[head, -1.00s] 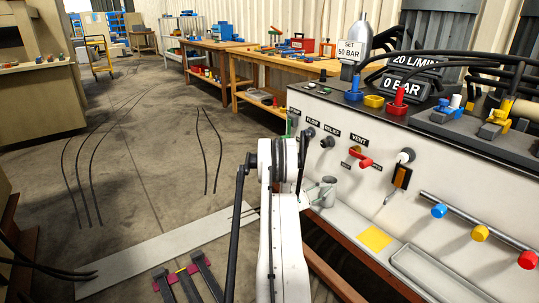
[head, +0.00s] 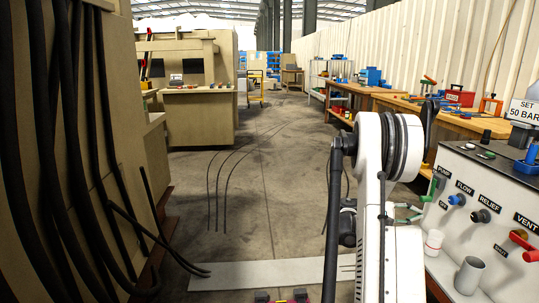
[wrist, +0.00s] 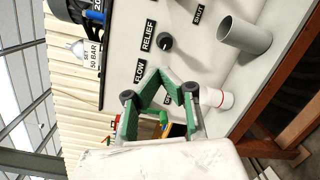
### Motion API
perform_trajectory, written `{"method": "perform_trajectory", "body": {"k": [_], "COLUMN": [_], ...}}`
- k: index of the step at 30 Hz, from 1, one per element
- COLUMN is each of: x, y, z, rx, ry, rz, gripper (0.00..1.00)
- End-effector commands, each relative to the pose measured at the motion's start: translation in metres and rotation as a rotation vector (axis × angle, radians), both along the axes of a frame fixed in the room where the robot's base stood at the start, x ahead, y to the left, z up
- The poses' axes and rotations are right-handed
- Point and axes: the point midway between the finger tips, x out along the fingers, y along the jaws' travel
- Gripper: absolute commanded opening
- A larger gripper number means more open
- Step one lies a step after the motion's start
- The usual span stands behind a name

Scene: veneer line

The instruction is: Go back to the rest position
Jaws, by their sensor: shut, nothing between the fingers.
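My white arm rises in front of the control panel (head: 490,200) in the head view. My gripper (wrist: 163,78) shows in the wrist view with its green fingers angled together, shut and empty. In the head view its green parts (head: 408,213) show just right of my arm, partly hidden by it, close to the panel's left end. In the wrist view the RELIEF knob (wrist: 165,42) lies just beyond the fingers.
A grey cup (head: 470,275) and a white cup with a red band (head: 433,243) stand on the ledge below the panel. A cabinet with black hoses (head: 60,150) is at left. Workbenches (head: 405,105) stand behind. The floor (head: 265,190) between is mostly open.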

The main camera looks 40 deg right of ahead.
Motion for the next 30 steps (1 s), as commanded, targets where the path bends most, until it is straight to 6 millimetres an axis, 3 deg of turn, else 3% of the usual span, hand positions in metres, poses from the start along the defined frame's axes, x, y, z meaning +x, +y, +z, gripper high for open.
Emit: {"method": "perform_trajectory", "body": {"k": [6, 15, 21, 30], "x": [0.060, 0.125, 0.155, 0.178], "y": [0.049, 0.137, 0.208, 0.326], "z": [0.032, 0.063, 0.077, 0.088], "rx": [0.076, 0.202, 0.302, 0.475], "ry": [-0.171, -0.402, -0.555, -0.779], "rz": [0.151, 0.332, 0.438, 0.570], "gripper": [0.00, 0.00, 0.00, 0.00]}}
